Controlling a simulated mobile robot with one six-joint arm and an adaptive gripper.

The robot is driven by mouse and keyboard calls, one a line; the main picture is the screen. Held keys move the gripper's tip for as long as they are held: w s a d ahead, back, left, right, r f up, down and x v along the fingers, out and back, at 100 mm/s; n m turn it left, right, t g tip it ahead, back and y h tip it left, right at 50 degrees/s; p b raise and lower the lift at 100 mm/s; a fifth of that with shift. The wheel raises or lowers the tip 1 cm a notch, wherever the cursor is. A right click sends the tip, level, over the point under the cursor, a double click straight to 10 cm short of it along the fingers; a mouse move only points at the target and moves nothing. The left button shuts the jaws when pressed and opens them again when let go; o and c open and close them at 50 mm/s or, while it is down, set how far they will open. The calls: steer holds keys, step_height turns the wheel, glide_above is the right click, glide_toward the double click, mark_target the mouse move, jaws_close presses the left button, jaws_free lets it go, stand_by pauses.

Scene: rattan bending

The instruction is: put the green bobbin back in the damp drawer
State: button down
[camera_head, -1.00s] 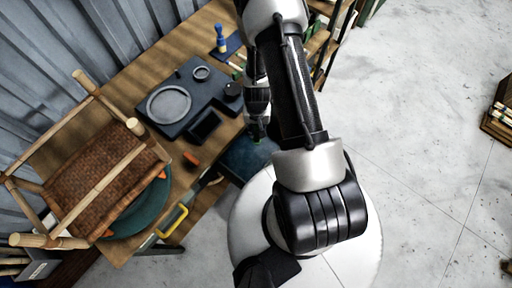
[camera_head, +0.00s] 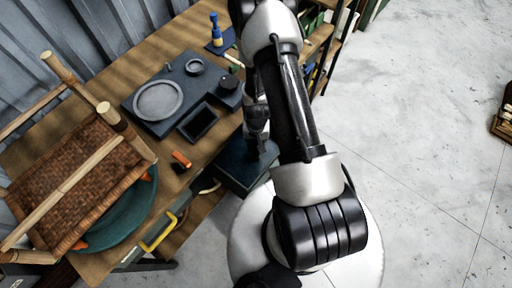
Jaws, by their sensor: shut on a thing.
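A dark blue, open drawer (camera_head: 234,178) juts out from the front edge of the bench. I take it to be the damp drawer. My gripper (camera_head: 262,150) points down over the drawer's far right part, just left of my arm. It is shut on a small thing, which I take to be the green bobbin. The bobbin is too dark and too much covered by the gripper to make out now. I cannot tell whether it touches the drawer's floor.
A dark tray (camera_head: 150,122) with a grey ring, a black box (camera_head: 198,123) and an orange piece (camera_head: 181,159) lie on the wooden bench (camera_head: 115,63). A woven rattan chair (camera_head: 80,180) fills the left. A yellow handle (camera_head: 163,232) sits left of the drawer. Open floor lies right.

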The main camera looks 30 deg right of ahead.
steer(key=shift+f, duration=0.35)
steer(key=shift+f, duration=0.2)
steer(key=c, duration=1.4)
jaws_free()
steer(key=shift+r, duration=0.1)
steer(key=shift+r, duration=0.1)
